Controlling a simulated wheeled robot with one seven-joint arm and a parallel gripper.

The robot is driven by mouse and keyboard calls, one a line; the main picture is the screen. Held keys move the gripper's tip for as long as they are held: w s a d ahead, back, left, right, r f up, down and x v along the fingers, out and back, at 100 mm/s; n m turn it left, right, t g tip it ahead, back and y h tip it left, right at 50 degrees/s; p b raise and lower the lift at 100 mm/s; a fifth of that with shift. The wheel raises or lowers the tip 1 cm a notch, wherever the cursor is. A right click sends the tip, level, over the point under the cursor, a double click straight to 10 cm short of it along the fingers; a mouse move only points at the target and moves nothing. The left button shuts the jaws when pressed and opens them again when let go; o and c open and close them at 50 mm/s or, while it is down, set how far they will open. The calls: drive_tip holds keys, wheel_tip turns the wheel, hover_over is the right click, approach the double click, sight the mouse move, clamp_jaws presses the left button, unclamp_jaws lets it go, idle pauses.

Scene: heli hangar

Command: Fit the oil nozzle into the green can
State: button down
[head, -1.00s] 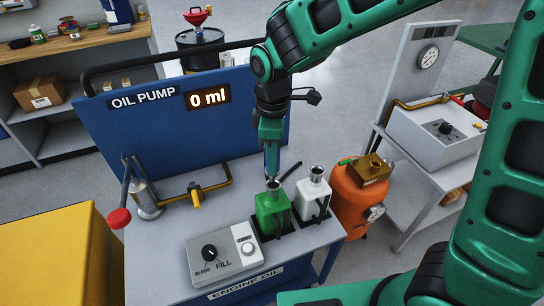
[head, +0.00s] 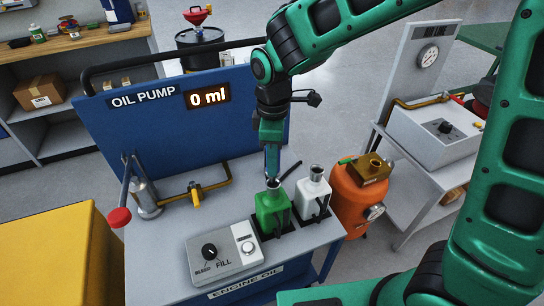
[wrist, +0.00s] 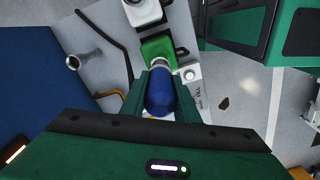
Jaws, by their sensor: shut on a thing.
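The green can (head: 272,213) stands upright in the front left slot of the pump table's holder. My gripper (head: 272,170) points down directly above its mouth. In the wrist view my gripper (wrist: 160,95) is shut on the blue grip of the oil nozzle (wrist: 160,92), between its two green fingers. The nozzle's far end is at the mouth of the green can (wrist: 157,47); the fingers and grip hide whether the tip is inside. The display above reads 0 ml.
A white can (head: 312,193) stands right beside the green one. A control box (head: 225,255) with a dial is in front.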

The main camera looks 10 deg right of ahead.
drive_tip(key=shift+f, duration=1.8)
drive_tip(key=c, duration=0.8)
unclamp_jaws()
drive_tip(key=shift+f, duration=0.1)
drive_tip(key=shift+r, duration=5.55)
